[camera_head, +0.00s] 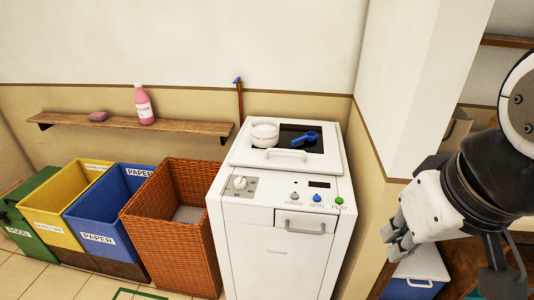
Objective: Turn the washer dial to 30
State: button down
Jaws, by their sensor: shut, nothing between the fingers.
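The white washer (270,258) stands upright in the middle of the head view. Its round white dial (240,183) is on a grey panel at the left of the sloped front panel; its markings are too small to read. My gripper (393,244) is at the right, pointing down and left, shut and empty. It is apart from the washer and well to the right of the dial. Buttons marked rinse, spin and play sit right of the dial, the spin button (317,198) blue and the play button (339,201) green.
A white bowl (265,134) and a blue scoop (306,137) lie on the washer top. A wicker basket (170,240) and several sorting bins stand left. A wooden shelf (180,126) holds a pink bottle (144,106). A wall corner (400,130) rises between washer and arm.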

aim_at(239, 182)
jog(key=i+l+u, duration=0.2)
jog(key=i+u, duration=0.2)
jog(key=i+l+u, duration=0.35)
jog(key=i, duration=0.1)
